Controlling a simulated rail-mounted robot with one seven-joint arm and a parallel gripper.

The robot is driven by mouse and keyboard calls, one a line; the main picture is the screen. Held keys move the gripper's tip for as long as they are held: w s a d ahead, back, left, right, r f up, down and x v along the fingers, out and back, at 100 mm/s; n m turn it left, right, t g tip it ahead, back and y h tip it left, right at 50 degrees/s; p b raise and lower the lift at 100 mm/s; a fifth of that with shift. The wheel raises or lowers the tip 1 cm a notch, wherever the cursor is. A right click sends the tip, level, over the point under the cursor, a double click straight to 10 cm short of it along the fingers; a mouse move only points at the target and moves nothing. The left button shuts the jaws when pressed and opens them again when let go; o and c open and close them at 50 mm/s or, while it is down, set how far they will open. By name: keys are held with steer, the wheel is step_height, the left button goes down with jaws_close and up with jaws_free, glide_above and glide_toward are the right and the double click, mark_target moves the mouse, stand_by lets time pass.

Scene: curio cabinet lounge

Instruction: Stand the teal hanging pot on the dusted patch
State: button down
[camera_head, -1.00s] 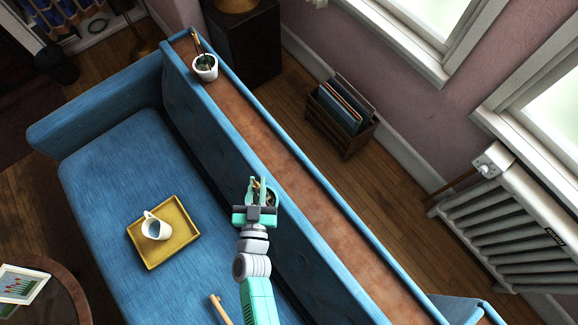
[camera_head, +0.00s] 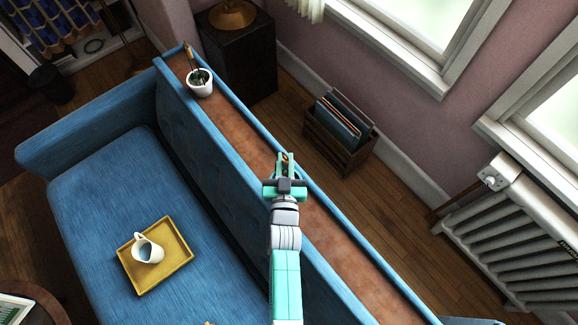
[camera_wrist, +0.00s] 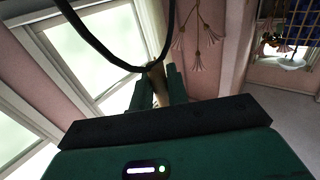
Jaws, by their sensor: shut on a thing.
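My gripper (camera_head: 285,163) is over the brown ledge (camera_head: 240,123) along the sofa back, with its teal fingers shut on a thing. Only a small brown-orange part of it shows between the fingers; I take it for the hanging pot, but its teal body cannot be made out. In the wrist view a tan piece (camera_wrist: 158,84) sits between the fingers (camera_wrist: 158,92), with a black curved loop (camera_wrist: 122,62) beside it. Whether the pot touches the ledge is hidden. No dusted patch stands out clearly on the mottled ledge.
A white pot (camera_head: 200,84) with thin tools in it stands at the ledge's far end. A yellow tray (camera_head: 180,262) with a white jug (camera_head: 147,249) lies on the blue seat (camera_head: 95,215). A record crate (camera_head: 340,140) and radiator (camera_head: 500,235) stand behind. The ledge between pot and gripper is bare.

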steer(key=shift+w+d+r, duration=0.1)
steer(key=shift+w+d, duration=0.2)
steer(key=shift+w, duration=0.15)
steer(key=shift+w+d+f+b, duration=0.15)
steer(key=shift+f+b, duration=0.2)
steer(key=shift+f, duration=0.55)
steer(key=shift+w+d+f+b, duration=0.15)
steer(key=shift+f+b, duration=0.15)
steer(key=shift+f, duration=0.6)
steer(key=shift+a, duration=0.1)
steer(key=shift+f, duration=0.2)
steer(key=c, duration=1.4)
jaws_free()
steer(key=shift+o, duration=0.2)
